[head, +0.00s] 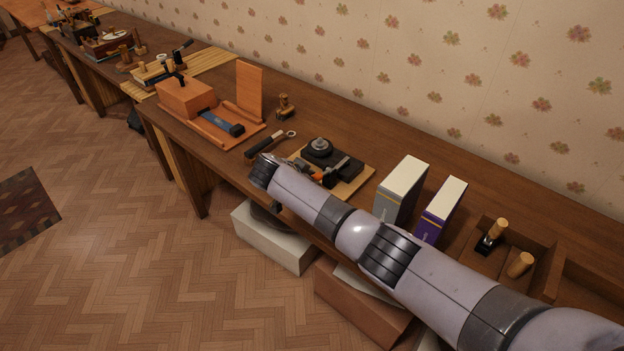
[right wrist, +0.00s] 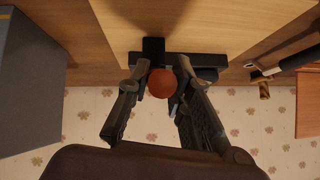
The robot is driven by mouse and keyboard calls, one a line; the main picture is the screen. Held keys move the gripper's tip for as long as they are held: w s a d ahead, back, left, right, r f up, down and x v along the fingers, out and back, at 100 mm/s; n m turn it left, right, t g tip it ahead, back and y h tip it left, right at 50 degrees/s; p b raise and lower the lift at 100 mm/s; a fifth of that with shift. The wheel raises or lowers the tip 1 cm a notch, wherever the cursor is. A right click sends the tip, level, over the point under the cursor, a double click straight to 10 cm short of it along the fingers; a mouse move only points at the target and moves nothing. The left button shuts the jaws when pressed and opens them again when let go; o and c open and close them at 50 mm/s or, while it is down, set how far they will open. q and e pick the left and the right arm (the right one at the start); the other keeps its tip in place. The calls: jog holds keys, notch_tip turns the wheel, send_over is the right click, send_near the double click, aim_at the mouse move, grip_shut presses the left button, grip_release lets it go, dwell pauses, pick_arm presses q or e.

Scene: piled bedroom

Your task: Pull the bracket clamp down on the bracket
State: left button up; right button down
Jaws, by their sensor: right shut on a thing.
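A dark bracket clamp (head: 322,156) is mounted on a light wooden board (head: 358,184) on the workbench. Its red-orange handle end shows in the right wrist view (right wrist: 160,84). A dark bar (right wrist: 207,61) lies behind it there. My right gripper (head: 300,168) is at the clamp's near side, partly hidden by my own arm. In the right wrist view its fingers (right wrist: 157,86) are on either side of the red-orange end, shut on the handle. The bracket cannot be told clearly from the other dark parts. My left gripper is not in view.
A grey box (head: 402,190) and a purple box (head: 441,210) stand right of the board. A wooden tray (head: 540,255) holds wooden-handled tools. A dark-handled tool (head: 265,145) and an orange wooden fixture (head: 190,125) lie left. The wall runs behind the bench.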

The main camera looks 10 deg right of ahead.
jog(key=shift+s+a+f+t+h+b, duration=0.1)
jog(key=shift+s+f+t+h+b, duration=0.05)
jog(key=shift+f+t+h+b, duration=0.2)
dwell(0.3)
jog(key=c, duration=1.4)
grip_release()
jog(key=shift+c, duration=0.2)
jog(key=v, duration=1.2)
jog(key=shift+r, duration=0.1)
